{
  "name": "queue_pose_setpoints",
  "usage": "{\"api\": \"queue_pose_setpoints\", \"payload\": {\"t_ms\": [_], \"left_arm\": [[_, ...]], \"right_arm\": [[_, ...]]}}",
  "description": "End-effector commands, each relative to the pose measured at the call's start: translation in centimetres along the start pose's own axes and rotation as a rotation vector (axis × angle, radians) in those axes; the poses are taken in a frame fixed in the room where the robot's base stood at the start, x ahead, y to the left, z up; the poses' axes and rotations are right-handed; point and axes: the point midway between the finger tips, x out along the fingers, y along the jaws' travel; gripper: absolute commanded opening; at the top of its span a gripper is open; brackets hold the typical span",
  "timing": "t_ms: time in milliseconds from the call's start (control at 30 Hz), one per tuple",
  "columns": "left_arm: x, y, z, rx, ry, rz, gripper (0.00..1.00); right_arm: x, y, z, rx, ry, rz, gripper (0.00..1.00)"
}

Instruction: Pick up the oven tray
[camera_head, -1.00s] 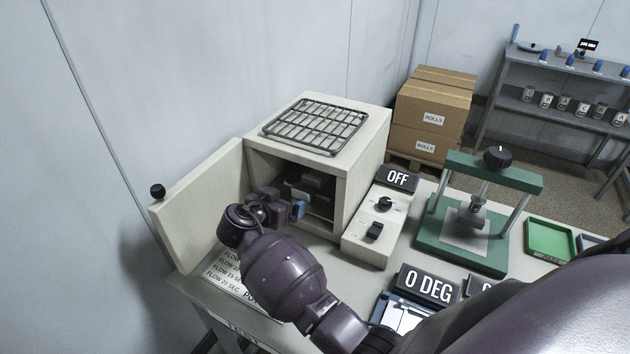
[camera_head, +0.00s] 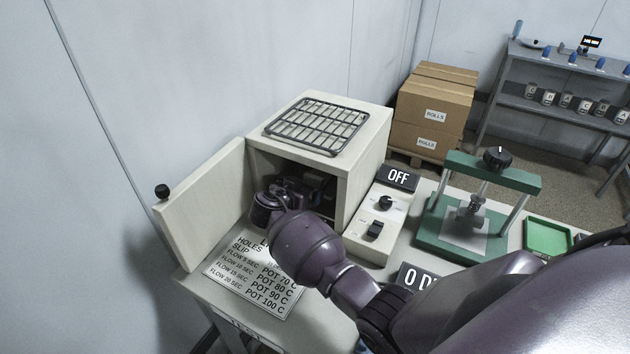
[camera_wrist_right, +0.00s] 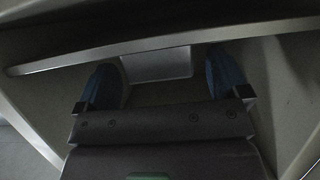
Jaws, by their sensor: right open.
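A dark wire rack (camera_head: 318,124) lies flat on top of the cream oven (camera_head: 365,150); I cannot tell whether this is the oven tray. The oven's front is open and its door (camera_head: 205,205) is swung out to the left. My right gripper (camera_head: 312,186) reaches into the dark oven, mostly hidden by my own wrist. In the right wrist view its blue fingertips (camera_wrist_right: 165,78) stand wide apart. A small grey rectangular piece (camera_wrist_right: 157,64) shows between and beyond them, with a long pale bar (camera_wrist_right: 170,42) crossing above. I see no contact. My left gripper is out of view.
A control box (camera_head: 375,225) with an OFF sign stands right of the oven. A green press (camera_head: 465,245) is farther right. An instruction sheet (camera_head: 258,280) lies in front of the oven. The oven walls closely surround my right gripper.

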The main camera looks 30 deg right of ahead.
Motion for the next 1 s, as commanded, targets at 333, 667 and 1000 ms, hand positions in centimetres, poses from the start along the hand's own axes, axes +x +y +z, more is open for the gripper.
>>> {"api": "queue_pose_setpoints", "payload": {"t_ms": [333,667,1000], "left_arm": [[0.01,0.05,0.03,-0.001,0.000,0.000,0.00],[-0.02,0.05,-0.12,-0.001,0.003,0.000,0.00],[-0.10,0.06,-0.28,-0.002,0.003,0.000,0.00]], "right_arm": [[-0.05,0.01,0.02,0.000,0.000,0.000,0.55],[-0.07,-0.02,-0.05,0.000,0.001,0.000,0.34],[0.29,-0.03,-0.82,0.000,0.002,-0.002,0.34]]}}
